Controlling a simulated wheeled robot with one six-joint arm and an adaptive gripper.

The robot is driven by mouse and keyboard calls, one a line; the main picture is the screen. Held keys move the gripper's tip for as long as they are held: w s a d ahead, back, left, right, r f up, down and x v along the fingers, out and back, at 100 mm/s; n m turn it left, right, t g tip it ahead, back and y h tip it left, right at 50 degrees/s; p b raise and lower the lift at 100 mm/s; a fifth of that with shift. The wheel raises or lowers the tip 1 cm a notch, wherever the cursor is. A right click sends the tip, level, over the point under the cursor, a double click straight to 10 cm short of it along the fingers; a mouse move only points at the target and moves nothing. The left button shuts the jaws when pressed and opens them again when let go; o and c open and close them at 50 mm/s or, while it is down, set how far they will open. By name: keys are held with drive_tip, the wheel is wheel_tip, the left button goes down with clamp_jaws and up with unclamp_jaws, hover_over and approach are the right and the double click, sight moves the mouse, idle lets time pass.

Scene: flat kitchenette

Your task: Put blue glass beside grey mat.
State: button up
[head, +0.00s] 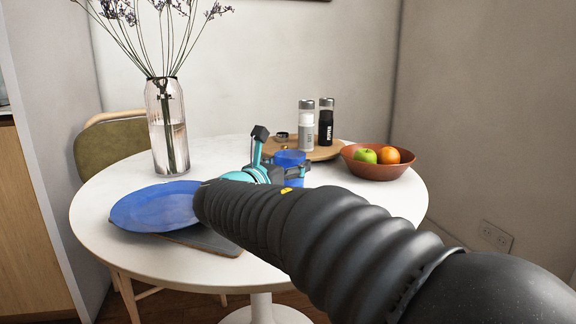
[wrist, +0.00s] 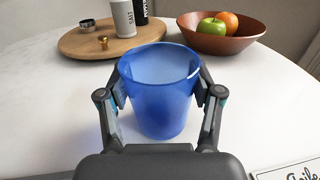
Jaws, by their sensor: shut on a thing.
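The blue glass (wrist: 160,92) is upright between the two fingers of my gripper (wrist: 161,88), which is shut on its sides. In the head view the glass (head: 291,157) shows past my arm, on the right half of the round white table. I cannot tell whether its base touches the table. The grey mat (head: 213,243) lies at the front of the table, mostly hidden under a blue plate (head: 152,208) and behind my arm. The glass is behind and to the right of the visible part of the mat.
Behind the glass is a round wooden board (head: 322,153) with a salt shaker (head: 306,128) and a pepper shaker (head: 326,125). A brown bowl (head: 377,170) of fruit stands right. A tall vase (head: 168,130) stands left. White tabletop (head: 398,205) is bare at the right front.

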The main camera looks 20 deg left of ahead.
drive_tip(key=shift+f, duration=0.15)
drive_tip(key=o, duration=1.3)
drive_tip(key=shift+s+a, duration=0.1)
drive_tip(key=shift+s, duration=0.15)
drive_tip(key=v, duration=1.1)
drive_tip(key=shift+s+p, duration=0.3)
drive_tip(key=shift+p, duration=0.05)
